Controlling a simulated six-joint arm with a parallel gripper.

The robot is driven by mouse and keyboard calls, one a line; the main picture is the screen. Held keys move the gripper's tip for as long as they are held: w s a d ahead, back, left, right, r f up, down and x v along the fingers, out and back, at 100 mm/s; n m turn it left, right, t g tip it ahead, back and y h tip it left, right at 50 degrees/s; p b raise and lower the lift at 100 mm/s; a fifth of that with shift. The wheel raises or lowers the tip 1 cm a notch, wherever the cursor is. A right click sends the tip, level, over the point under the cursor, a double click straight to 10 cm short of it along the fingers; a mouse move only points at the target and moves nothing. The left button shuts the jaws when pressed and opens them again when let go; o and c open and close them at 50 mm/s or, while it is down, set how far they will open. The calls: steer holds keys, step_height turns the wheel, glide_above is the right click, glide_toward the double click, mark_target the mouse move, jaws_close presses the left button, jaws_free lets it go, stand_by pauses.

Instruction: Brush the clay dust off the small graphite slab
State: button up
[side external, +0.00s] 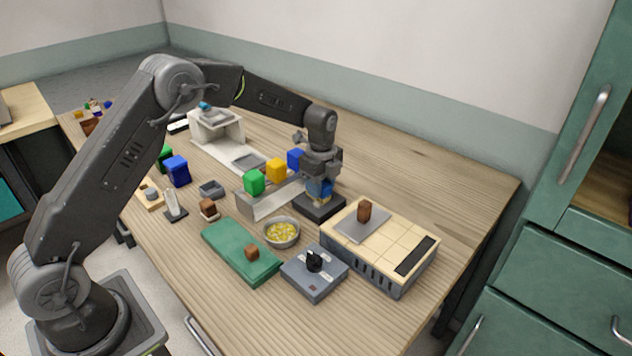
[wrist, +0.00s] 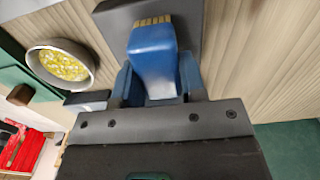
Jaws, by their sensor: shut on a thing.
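My gripper (side external: 320,180) is shut on a blue brush (wrist: 152,58) with a short row of tan bristles. The brush also shows in the side view (side external: 318,192), pointing down between the fingers. Below it lies a dark square slab (side external: 318,207), which looks like the graphite slab. In the wrist view the bristle end overlaps the dark slab (wrist: 188,18); I cannot tell whether they touch. I cannot make out clay dust on the slab.
A tile-topped box (side external: 385,240) with a brown block stands right of the slab. A bowl of yellow pieces (side external: 282,232), a knobbed grey box (side external: 314,275) and a green mat (side external: 235,252) are in front. The table behind is clear.

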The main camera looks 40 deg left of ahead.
steer(key=shift+d, duration=2)
steer(key=shift+s+a, duration=0.4)
steer(key=shift+a, duration=3.1)
steer(key=shift+d, duration=3.5)
step_height(320, 180, up, 8)
